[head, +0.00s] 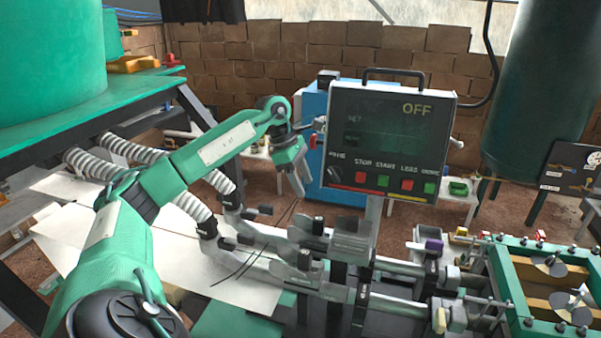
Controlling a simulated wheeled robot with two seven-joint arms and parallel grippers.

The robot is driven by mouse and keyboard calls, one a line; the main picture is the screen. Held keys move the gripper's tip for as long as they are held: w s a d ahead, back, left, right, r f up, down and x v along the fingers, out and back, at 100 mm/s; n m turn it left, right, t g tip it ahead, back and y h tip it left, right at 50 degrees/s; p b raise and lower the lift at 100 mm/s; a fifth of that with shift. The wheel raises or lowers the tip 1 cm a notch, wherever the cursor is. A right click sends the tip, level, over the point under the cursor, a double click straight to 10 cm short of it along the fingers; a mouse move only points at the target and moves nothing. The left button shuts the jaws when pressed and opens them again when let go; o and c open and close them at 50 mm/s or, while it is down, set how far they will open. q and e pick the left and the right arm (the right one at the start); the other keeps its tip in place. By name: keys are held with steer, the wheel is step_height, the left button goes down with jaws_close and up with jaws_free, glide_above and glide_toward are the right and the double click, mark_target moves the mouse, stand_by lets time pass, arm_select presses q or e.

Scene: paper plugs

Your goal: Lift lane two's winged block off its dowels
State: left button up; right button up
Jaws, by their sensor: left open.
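Two lanes of machinery run across the lower middle. Grey block-shaped parts (350,240) sit on the far lane, and dark block-like parts (306,259) sit on the near lane. I cannot tell which is lane two's winged block, and I cannot make out its dowels. My left gripper (297,184) hangs above and to the left of the far lane's blocks, fingers pointing down. It is open, apart from the blocks, with nothing seen between its fingers. My right gripper is not in view.
A control panel (388,137) reading OFF stands on a post right behind the lanes. Corrugated hoses (190,203) feed the lanes from the left, near white sheets (160,262). A green frame (505,285) with fan-like parts stands at the right.

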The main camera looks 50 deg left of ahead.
mark_target(319, 218)
arm_select(q)
steer(key=p+x, duration=0.3)
steer(key=x, duration=0.8)
steer(key=shift+d+f+p, duration=0.15)
steer(key=shift+f+p, duration=0.05)
steer(key=shift+p, duration=0.15)
steer(key=shift+w+d+f, duration=0.1)
steer(key=shift+f, duration=0.5)
steer(key=c, duration=0.9)
jaws_close()
steer(key=shift+c, duration=0.2)
jaws_free()
jaws_close()
